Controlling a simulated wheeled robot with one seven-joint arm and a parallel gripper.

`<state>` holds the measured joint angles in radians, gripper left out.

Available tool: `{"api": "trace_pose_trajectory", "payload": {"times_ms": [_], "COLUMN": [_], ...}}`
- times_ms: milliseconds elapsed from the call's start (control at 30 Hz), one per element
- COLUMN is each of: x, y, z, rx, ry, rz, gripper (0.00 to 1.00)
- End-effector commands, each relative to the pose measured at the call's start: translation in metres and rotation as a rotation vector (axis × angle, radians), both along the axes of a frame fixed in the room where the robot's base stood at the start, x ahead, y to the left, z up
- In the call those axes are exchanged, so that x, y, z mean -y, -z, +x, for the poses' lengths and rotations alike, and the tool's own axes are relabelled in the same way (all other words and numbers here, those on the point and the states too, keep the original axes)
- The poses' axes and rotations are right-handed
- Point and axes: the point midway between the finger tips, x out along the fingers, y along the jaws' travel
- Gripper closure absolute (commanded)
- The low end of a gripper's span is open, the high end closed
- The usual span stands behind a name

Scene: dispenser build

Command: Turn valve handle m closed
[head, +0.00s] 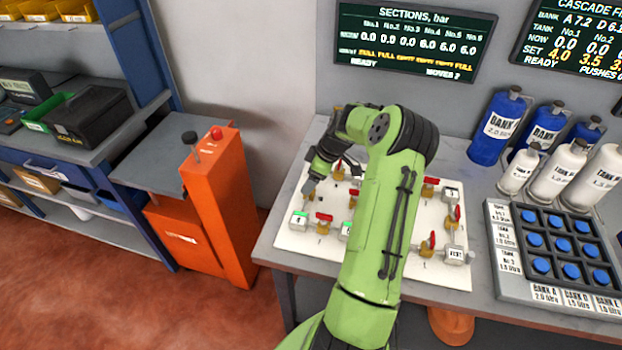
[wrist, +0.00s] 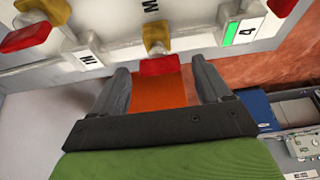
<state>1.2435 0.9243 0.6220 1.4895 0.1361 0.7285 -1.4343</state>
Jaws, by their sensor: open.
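The valve with the red handle m (wrist: 159,66) shows in the wrist view below the letter M, on a brass body (wrist: 157,36). My gripper (wrist: 159,70) is open. Its two dark fingers stand to the left and right of the red handle, with a gap on each side. The handle is near fingertip level; I cannot tell how deep it sits between them. In the head view my arm reaches over the white valve board (head: 288,243) and hides much of it. Handle m cannot be made out there.
Other red handles (wrist: 25,37) (wrist: 281,7) lie on either side in the wrist view, near the IN block (wrist: 87,60) and the green-marked block 4 (wrist: 238,30). An orange cabinet (head: 222,215) stands left of the bench. Bottles (head: 497,128) and a blue-button rack (head: 492,232) stand right.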

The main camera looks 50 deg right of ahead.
Motion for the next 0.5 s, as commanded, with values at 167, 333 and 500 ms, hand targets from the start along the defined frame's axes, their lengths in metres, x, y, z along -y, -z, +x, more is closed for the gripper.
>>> {"api": "trace_pose_trajectory", "payload": {"times_ms": [167,333,500], "x": [-0.001,-0.0008,-0.0007], "y": [0.0066,0.006,0.0059], "z": [0.0025,0.0023,0.0022], "rx": [0.001,0.001,0.0], "ry": [0.002,0.002,0.002], "rz": [-0.001,-0.001,-0.002], "gripper": [0.23,0.26,0.53]}}
